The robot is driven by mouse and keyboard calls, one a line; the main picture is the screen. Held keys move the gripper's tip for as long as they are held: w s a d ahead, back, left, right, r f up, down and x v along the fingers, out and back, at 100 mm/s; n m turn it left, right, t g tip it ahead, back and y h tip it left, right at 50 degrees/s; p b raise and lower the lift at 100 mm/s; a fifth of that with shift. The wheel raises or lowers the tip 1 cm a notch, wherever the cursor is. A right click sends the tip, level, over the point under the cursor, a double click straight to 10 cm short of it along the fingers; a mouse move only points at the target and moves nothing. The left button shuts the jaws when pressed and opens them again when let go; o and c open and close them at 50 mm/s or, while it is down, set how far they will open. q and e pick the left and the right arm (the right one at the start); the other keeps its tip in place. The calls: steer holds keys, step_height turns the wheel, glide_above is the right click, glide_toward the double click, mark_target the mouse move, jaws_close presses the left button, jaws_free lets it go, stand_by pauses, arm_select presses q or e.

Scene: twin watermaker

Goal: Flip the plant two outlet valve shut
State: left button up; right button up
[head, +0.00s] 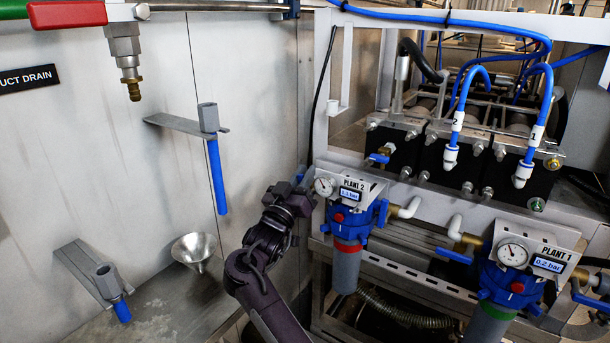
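The plant 2 filter unit (345,228) has a blue head, a red button, a round gauge (325,186) and a "PLANT 2" display. A blue valve handle (382,213) stands roughly upright at its right side, by a white elbow pipe. A small blue piece (300,172) shows at its left side, just behind my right gripper (306,183); this looks like another valve handle, mostly hidden. No label shows which one is the outlet valve. My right gripper is beside the gauge; its fingers are dark and partly hidden, so contact and opening are unclear. My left gripper is out of view.
The plant 1 unit (508,275) stands at the lower right with its own blue handle (454,256). Another blue handle (378,158) sits above plant 2. A metal funnel (194,247) and wall brackets (185,125) are at the left. A white upright post stands behind my gripper.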

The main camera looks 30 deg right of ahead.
steer(key=shift+d, duration=0.1)
jaws_close()
steer(key=shift+s+f+m+g+b, duration=0.25)
steer(key=shift+m+g+b, duration=0.15)
steer(key=shift+m+b, duration=0.5)
steer(key=shift+s+d+r+m+g+h+b, duration=0.1)
steer(key=shift+s+m+g+h+b, duration=0.1)
steer(key=shift+m+g+h+b, duration=0.25)
steer(key=shift+s+d+r+m+g+h+b, duration=0.15)
steer(key=shift+m+g+b, duration=0.1)
steer(key=shift+m+b, duration=0.4)
steer(key=shift+m, duration=0.3)
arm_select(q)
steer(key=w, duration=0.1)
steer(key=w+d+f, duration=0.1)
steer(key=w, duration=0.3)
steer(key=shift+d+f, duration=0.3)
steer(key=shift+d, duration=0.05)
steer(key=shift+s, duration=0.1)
arm_select(e)
steer(key=shift+o, duration=2.2)
jaws_free()
